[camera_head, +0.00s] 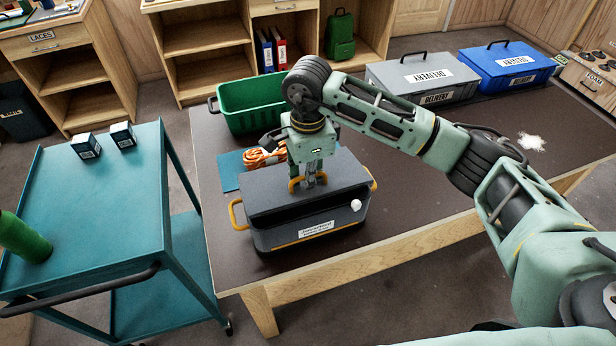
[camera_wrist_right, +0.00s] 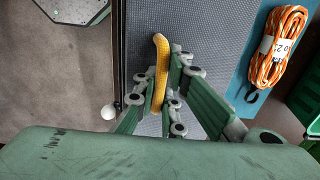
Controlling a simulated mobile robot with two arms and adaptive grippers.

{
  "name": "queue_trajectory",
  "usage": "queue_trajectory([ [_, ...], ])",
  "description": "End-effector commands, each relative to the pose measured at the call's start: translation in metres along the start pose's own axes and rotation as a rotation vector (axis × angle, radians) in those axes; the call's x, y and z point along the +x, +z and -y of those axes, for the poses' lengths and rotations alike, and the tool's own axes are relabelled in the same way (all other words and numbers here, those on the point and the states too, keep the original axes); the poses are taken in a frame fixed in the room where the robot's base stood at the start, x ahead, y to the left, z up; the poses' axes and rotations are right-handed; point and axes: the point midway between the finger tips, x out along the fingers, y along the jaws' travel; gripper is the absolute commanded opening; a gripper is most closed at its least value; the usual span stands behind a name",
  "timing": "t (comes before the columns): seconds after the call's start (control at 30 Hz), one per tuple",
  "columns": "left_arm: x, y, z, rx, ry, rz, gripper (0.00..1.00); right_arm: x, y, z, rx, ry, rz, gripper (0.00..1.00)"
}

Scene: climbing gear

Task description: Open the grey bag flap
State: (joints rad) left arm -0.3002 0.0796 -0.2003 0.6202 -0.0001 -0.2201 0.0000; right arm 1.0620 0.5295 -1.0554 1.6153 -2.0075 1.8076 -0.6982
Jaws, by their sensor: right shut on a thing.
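The grey bag (camera_head: 308,229) sits on the dark table, with yellow side handles and a white label on its front. Its grey flap (camera_head: 262,194) lies on top and looks flat and closed. My right gripper (camera_head: 308,186) points down over the flap and is shut on the yellow flap handle (camera_wrist_right: 161,62), which also shows in the head view (camera_head: 294,184). In the wrist view the right gripper (camera_wrist_right: 168,98) has its fingers on both sides of this handle. A white knob (camera_head: 356,205) is at the bag's right front. My left gripper is not in view.
An orange rope (camera_head: 262,157) lies on a blue mat (camera_head: 228,170) behind the bag, near a green crate (camera_head: 250,120). Grey (camera_head: 424,74) and blue (camera_head: 507,66) delivery boxes stand at the back right. A teal cart (camera_head: 95,200) stands left of the table (camera_head: 440,170).

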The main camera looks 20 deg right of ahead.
Motion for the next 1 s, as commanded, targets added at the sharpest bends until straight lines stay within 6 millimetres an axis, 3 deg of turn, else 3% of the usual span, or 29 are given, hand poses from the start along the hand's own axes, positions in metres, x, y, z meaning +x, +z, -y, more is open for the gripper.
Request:
queue_trajectory([
  [0.43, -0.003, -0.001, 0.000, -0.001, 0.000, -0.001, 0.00, -0.019, 0.000, 0.013, 0.001, -0.001, 0.001, 0.00],
  [1.0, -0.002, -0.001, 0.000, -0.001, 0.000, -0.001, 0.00, -0.026, 0.000, 0.019, 0.000, -0.001, 0.000, 0.00],
])
